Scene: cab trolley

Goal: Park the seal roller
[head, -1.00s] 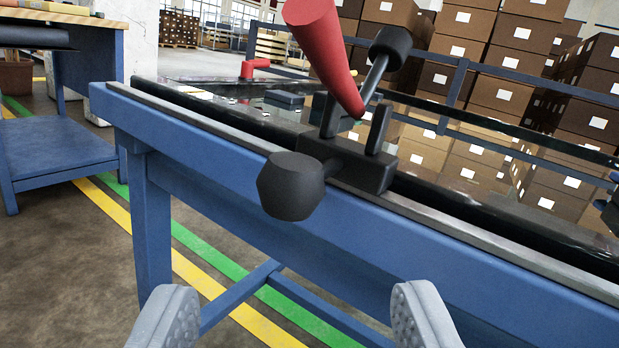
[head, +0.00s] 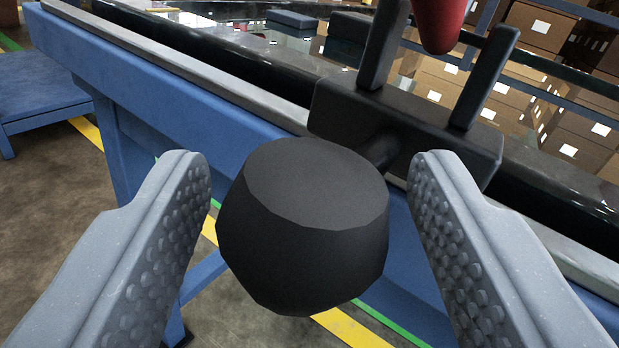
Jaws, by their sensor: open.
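The seal roller is a black block (head: 350,118) with two upright prongs, sitting on the dark seal strip along the edge of the glass panel. Its near end is a large faceted black knob (head: 302,228) on a short stem, sticking out toward me over the blue rail. My gripper (head: 308,165) is open, with one grey finger left of the knob and one right of it. Gaps show on both sides, so neither finger touches the knob. A red tapered piece (head: 438,22) shows above the block between the prongs; its upper part is out of frame.
The blue frame (head: 190,115) with a grey top strip runs diagonally under the roller. The glass panel (head: 330,50) lies beyond, with a dark blue block (head: 291,18) on it. Boxes (head: 545,25) stand behind at the right. A blue shelf (head: 45,85) is at the left.

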